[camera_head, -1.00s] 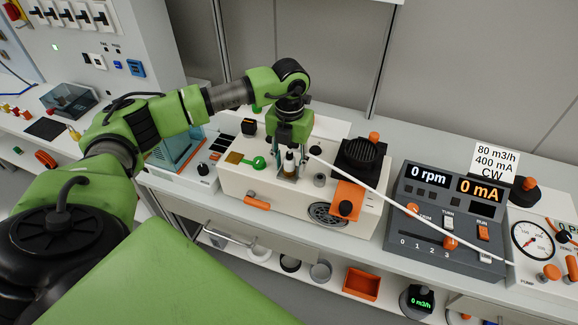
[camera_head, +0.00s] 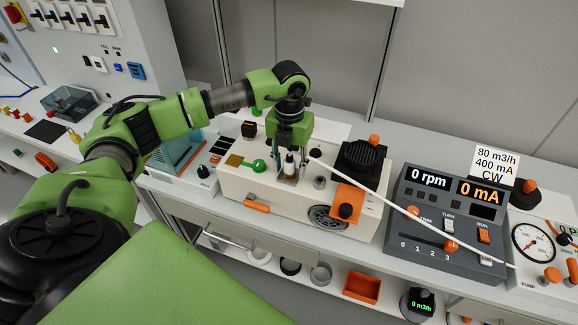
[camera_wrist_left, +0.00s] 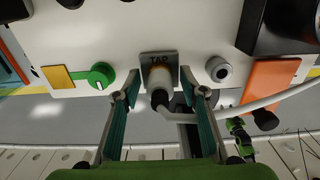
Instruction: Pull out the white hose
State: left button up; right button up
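The white hose (camera_head: 400,206) runs slantwise from beside my left gripper across the grey control panel to the pump unit at the right. In the left wrist view the hose (camera_wrist_left: 270,99) comes in from the right toward the dark end of the tap fitting (camera_wrist_left: 160,80), below the plate marked TAP (camera_wrist_left: 159,60). I cannot tell just how they join. My left gripper (camera_head: 290,170) points down at the front of the white machine. In the left wrist view its fingers (camera_wrist_left: 162,97) are apart, one each side of the tap fitting. My right gripper does not show clearly.
The white machine (camera_head: 262,186) carries a green knob (camera_head: 257,166), an orange block (camera_head: 347,200) and a black finned unit (camera_head: 362,158). The grey control panel (camera_head: 450,215) stands to its right. An orange bin (camera_head: 361,287) sits on the shelf below.

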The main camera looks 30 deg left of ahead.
aim_at(290, 155)
pick_arm(q)
grip_shut()
jog(key=shift+r, duration=0.15)
jog(key=shift+r+p, duration=1.85)
jog(key=shift+r, duration=1.05)
